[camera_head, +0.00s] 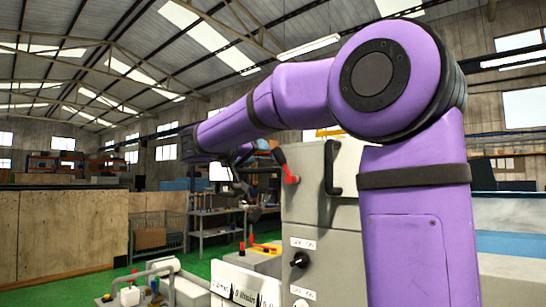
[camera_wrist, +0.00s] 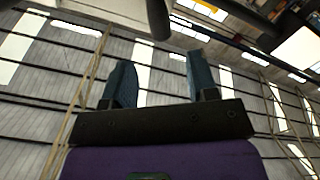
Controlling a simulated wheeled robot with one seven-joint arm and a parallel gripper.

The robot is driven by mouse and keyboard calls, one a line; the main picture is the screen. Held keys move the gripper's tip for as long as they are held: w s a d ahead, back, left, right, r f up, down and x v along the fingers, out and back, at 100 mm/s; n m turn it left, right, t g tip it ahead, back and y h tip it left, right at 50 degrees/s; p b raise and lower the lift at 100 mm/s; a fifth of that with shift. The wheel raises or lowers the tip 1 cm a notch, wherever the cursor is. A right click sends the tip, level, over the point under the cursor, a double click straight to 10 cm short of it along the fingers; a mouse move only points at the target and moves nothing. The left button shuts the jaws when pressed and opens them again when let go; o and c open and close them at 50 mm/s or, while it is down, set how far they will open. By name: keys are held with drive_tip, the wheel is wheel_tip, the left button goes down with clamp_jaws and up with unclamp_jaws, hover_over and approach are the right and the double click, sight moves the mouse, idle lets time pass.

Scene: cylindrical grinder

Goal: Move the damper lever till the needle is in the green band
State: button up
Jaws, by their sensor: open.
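My gripper (camera_wrist: 162,80) is open in the wrist view, with nothing seen between its two dark fingers. In the head view, the dark end of my arm is left of a grey cabinet (camera_head: 306,205), close to a red-tipped part (camera_head: 291,178) at its left edge. This part may be the damper lever, but I cannot tell for sure. Whether my gripper touches it is also unclear. A dark rod (camera_wrist: 158,18) hangs at the top of the wrist view, beyond the fingers. No needle, gauge face or green band can be made out.
The cabinet carries a black handle (camera_head: 332,168) and a black rotary knob (camera_head: 299,260). A red and yellow part (camera_head: 264,248) is low to its left. A shelf (camera_head: 214,232) and wire cart (camera_head: 157,232) stand behind. Green floor (camera_head: 203,268) shows at left.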

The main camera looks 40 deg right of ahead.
sight(276, 155)
drive_tip(key=d, duration=0.3)
drive_tip(key=w+d, duration=0.1)
drive_tip(key=d, duration=0.6)
drive_tip(key=shift+w+d, duration=0.15)
drive_tip(key=shift+c, duration=0.2)
